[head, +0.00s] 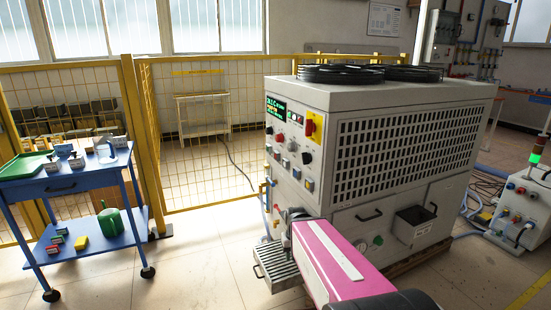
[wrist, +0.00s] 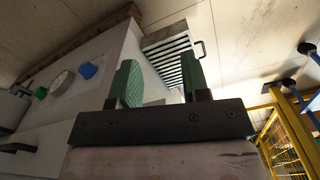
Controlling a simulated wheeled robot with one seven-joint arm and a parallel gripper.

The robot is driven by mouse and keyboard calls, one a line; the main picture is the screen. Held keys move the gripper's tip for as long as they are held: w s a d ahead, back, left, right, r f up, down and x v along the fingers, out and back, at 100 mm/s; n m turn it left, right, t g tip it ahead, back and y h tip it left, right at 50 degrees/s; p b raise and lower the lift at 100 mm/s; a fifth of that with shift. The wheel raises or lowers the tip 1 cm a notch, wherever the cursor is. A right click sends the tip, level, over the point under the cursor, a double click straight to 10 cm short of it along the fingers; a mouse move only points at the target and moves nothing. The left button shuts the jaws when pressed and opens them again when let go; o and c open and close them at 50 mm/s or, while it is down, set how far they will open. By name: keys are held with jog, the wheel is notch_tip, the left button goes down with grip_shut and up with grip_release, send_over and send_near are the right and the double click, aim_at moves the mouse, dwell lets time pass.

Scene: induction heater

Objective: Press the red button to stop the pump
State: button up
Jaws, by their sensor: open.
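The heater cabinet (head: 395,190) stands in the middle right of the head view. Its narrow control panel (head: 290,160) faces left, with a green-lit display (head: 276,112), a red-and-yellow switch (head: 311,125) and several small buttons and knobs. My gripper (wrist: 163,88) is open and empty, with green finger pads. In the head view my pink arm link mostly hides it, low in front of the panel.
A slatted metal tray (head: 277,266) juts out at the cabinet's foot and shows beyond my fingers in the wrist view (wrist: 172,52). A blue trolley (head: 85,180) stands left. Yellow mesh fencing (head: 200,150) runs behind. Floor between trolley and cabinet is clear.

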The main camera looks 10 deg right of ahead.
grip_shut()
dwell(1.8)
